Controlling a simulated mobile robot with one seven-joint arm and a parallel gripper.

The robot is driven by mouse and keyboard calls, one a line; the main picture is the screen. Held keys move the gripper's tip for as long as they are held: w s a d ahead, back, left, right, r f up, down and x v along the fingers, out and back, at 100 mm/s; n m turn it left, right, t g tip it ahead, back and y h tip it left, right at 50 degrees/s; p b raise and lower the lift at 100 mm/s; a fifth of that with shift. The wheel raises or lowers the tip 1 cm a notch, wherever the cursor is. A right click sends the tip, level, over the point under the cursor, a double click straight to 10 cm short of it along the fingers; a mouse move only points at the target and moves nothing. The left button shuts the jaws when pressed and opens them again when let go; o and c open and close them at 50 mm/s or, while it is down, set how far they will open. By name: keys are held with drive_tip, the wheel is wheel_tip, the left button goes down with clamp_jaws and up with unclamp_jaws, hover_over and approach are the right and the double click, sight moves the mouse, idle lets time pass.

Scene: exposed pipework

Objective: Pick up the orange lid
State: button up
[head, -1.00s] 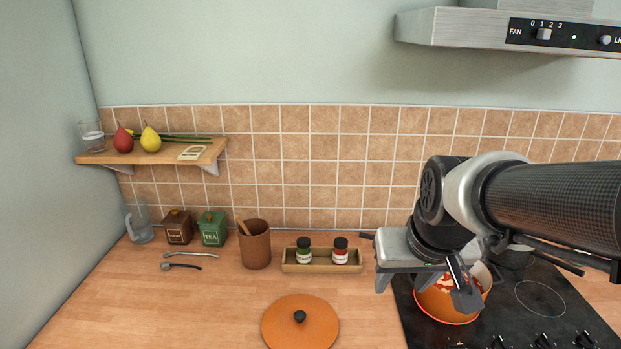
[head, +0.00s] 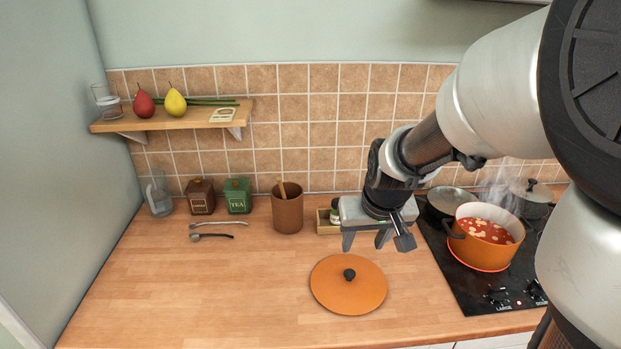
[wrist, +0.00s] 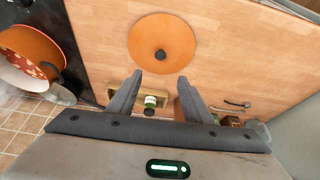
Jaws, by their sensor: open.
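The orange lid (head: 347,286) is round with a black knob (head: 349,274) and lies flat on the wooden counter, left of the stove. In the wrist view the lid (wrist: 162,50) shows whole, beyond the fingertips, with its knob near its middle. My gripper (head: 376,246) is open and empty, above the counter on the far side of the lid and a little to its right. It does not touch the lid. In the wrist view my gripper's two fingers (wrist: 160,80) are spread apart.
An orange pot (head: 482,240) of steaming red soup stands on the black hob (head: 458,280) at the right. A spice tray (head: 324,227), partly hidden by my gripper, and a brown utensil pot (head: 288,212) stand behind the lid. The counter left of the lid is clear.

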hover_over(350, 272)
drive_tip(key=s, duration=0.3)
wheel_tip(350, 272, down, 12)
drive_tip(key=shift+w+r, duration=0.15)
drive_tip(key=shift+r, duration=0.1)
drive_tip(key=x, duration=0.5)
drive_tip(key=shift+f, duration=0.15)
clamp_jaws()
